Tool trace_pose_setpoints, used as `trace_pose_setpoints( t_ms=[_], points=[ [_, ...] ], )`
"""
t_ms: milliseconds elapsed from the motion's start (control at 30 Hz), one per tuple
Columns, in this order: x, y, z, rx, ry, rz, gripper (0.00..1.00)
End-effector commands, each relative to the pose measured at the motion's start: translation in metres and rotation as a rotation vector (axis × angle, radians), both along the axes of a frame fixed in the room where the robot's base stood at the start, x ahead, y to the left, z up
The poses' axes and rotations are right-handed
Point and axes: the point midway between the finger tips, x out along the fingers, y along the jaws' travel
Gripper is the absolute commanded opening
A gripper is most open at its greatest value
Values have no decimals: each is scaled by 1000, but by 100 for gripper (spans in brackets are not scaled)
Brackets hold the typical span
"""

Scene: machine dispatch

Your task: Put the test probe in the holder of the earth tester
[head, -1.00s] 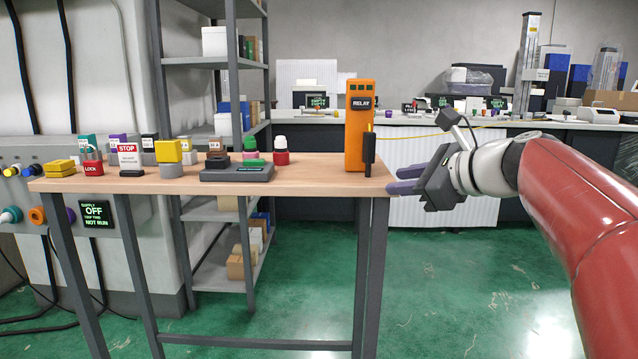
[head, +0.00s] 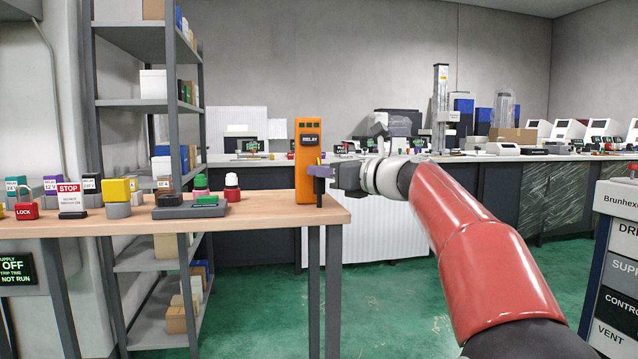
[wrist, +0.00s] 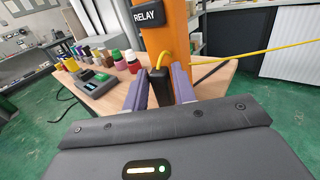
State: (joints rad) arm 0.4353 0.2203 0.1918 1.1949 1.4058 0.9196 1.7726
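A tall orange unit labelled RELAY (head: 307,165) stands upright near the right end of the wooden table; it also shows in the wrist view (wrist: 180,45). The black probe (wrist: 160,94), with a yellow lead at its top, is upright against or very near the orange unit's side; its lower part shows in the head view (head: 319,189). My gripper (head: 320,171) is at the probe, with one purple finger on each side in the wrist view (wrist: 161,82). Whether the fingers press on the probe is unclear. No label reading earth tester or separate holder can be made out.
A dark grey device (head: 190,209), a red-and-white knob (head: 232,188), a STOP sign (head: 70,200) and a red lock (head: 25,210) are on the table (head: 262,212). The yellow lead (wrist: 262,52) runs off right. A labelled cabinet (head: 615,250) stands at right.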

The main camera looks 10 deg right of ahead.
Motion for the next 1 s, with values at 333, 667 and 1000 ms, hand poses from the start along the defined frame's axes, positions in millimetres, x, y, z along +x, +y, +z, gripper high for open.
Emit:
trace_pose_setpoints(
  t_ms=[333, 667, 1000],
  points=[
    [1, 1, 0, -1, -1, -1, 12],
    [0, 1, 0, -1, -1, -1, 0],
    [-7, 1, 29, -1, -2, 1, 0]
  ],
)
